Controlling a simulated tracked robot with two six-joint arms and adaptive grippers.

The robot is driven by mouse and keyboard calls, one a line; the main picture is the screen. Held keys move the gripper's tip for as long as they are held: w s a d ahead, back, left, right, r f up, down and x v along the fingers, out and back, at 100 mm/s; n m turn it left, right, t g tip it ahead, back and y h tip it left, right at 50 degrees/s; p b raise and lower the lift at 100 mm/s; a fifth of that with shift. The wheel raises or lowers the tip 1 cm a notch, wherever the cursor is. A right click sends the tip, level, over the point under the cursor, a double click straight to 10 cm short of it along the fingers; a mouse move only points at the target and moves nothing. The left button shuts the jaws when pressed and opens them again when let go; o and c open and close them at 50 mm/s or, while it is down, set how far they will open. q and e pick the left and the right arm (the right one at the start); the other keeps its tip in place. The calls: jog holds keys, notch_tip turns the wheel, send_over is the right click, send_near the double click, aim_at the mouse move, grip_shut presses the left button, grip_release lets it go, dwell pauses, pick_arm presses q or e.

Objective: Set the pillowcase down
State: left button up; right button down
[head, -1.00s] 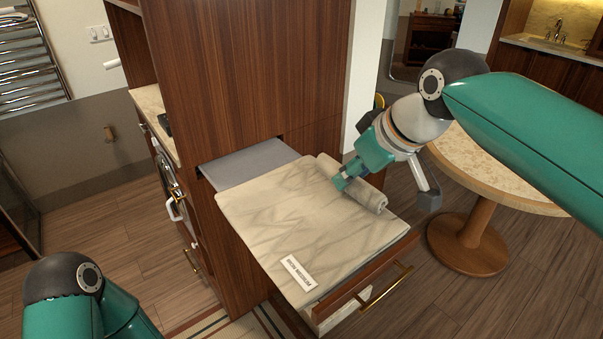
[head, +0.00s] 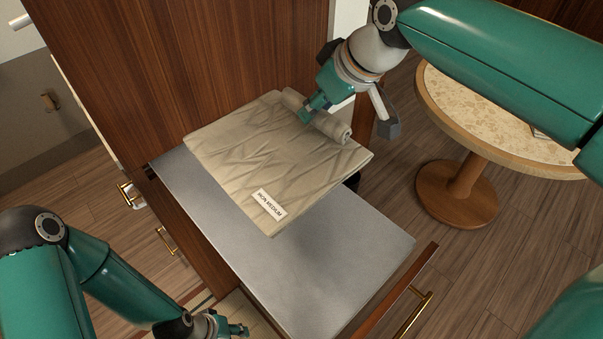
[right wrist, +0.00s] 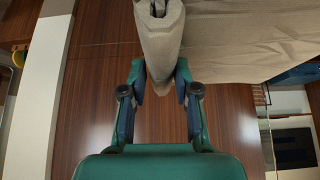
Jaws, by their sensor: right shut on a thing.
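The pillowcase (head: 255,160) is a folded beige cloth with a rolled edge and a white label reading "IRON MEDIUM". My right gripper (head: 308,112) is shut on its rolled edge at the far side, and the roll also shows between the fingers in the right wrist view (right wrist: 162,50). The pillowcase lies flat over the far part of a grey pull-out board (head: 330,265); whether it touches the board I cannot tell. My left gripper (head: 238,329) is low at the bottom edge, beside the board's near left; its finger opening is unclear.
The board sticks out from a tall wooden cabinet (head: 210,55), with a wooden front and brass handle (head: 415,312) at its outer end. A round table (head: 430,105) stands at the right. The near part of the board is bare.

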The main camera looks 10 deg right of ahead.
notch_tip(320, 180, down, 17)
jog(key=shift+w+r, duration=0.1)
jog(key=c, duration=0.8)
grip_release()
jog(key=shift+c, duration=0.2)
jog(key=v, duration=1.2)
jog(key=shift+b, duration=0.45)
